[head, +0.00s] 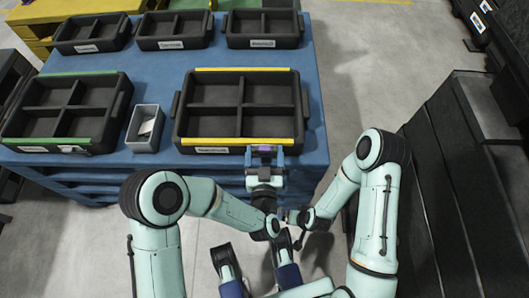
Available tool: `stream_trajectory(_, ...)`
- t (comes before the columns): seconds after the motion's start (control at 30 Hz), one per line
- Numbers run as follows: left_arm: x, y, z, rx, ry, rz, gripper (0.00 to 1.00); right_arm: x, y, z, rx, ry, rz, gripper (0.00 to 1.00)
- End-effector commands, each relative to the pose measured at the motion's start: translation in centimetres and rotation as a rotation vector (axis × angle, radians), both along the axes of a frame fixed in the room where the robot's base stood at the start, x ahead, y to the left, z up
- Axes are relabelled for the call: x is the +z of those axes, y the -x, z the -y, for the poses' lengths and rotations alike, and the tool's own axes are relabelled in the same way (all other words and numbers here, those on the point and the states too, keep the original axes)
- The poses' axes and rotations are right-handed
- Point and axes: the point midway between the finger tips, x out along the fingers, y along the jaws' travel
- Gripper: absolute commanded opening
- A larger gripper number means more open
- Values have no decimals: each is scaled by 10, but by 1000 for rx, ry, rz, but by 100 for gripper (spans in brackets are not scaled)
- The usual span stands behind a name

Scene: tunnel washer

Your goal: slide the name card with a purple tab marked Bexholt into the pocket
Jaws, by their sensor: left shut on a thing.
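My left gripper (264,158) is at the front edge of the yellow-trimmed black tray (241,140), pointing away from me. It is shut on the name card, of which a small purple tab (263,148) shows between the fingers. The name on it is too small to read, and most of the card is hidden. The card is close to the tray's front wall; I cannot tell whether they touch. I cannot make out the pocket. My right gripper (298,220) is low, in front of the table, close to my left wrist; its fingers are not clear.
A white label (212,150) is on the tray's front wall, left of my gripper. A green-trimmed tray (66,125) and a grey bin (145,130) stand to the left on the blue table (160,67). Several black trays line the back. Dark cases (425,185) stand at right.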

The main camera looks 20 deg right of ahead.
Motion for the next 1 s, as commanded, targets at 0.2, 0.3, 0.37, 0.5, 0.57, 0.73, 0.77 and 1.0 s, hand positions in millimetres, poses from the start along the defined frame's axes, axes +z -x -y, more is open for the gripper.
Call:
stream_trajectory(0.2,-4,0,0,0,0,0,55,-3,0,0,0,0,-1,100)
stream_trajectory(0.3,-5,0,0,0,-1,0,55,-5,0,0,0,1,-1,100)
stream_trajectory(0.37,-6,0,0,0,-1,0,55,-6,0,0,0,1,-1,100)
stream_trajectory(0.5,-8,0,0,0,-1,0,55,-7,0,0,0,0,-2,100)
stream_trajectory(0.57,-8,0,0,0,-1,0,55,-7,0,0,0,0,-2,100)
stream_trajectory(0.73,-8,0,0,0,-1,0,55,-7,0,0,0,0,-2,100)
stream_trajectory(0.77,-8,0,0,0,-1,0,55,-7,0,0,0,0,-2,100)
stream_trajectory(1.0,-8,0,0,0,0,0,55,-7,0,0,0,0,-2,100)
